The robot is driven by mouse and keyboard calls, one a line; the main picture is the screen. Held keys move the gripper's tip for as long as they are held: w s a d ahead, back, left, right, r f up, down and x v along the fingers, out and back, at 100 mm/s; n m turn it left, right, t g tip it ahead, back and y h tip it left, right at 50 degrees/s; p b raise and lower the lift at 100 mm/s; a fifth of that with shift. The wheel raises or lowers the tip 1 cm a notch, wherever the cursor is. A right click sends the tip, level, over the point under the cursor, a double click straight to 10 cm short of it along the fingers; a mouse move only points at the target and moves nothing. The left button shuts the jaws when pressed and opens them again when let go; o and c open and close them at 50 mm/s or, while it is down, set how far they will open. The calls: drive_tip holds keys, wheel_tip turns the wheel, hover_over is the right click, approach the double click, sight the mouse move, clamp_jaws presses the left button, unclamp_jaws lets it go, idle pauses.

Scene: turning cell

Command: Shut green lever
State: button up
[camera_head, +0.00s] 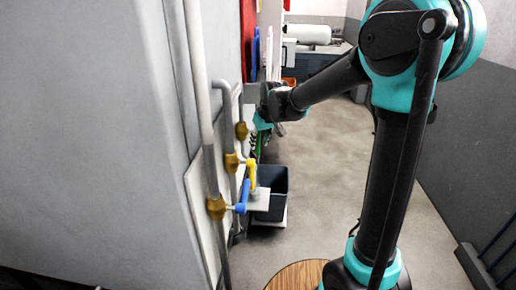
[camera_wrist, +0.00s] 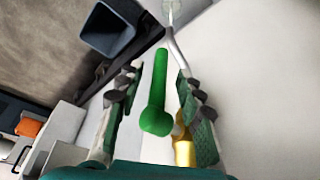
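The green lever (camera_wrist: 156,95) is between the two fingers of my gripper (camera_wrist: 155,82) in the wrist view. Its rounded near end is close to the palm, beside a brass valve body (camera_wrist: 184,150). Clear gaps show on both sides of the lever, so the fingers are open around it and not closed on it. In the head view, my gripper (camera_head: 264,122) is at the wall panel, by the farthest brass valve (camera_head: 241,131). There the green lever is mostly hidden, and I cannot separate it clearly from the fingers.
A yellow lever (camera_head: 251,174) and a blue lever (camera_head: 243,196) stick out from nearer valves on the panel (camera_head: 198,190). A dark bin (camera_head: 273,187) stands below them; it also shows in the wrist view (camera_wrist: 108,30). Floor to the right is clear.

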sight(259, 143)
drive_tip(key=shift+x, duration=1.9)
clamp_jaws()
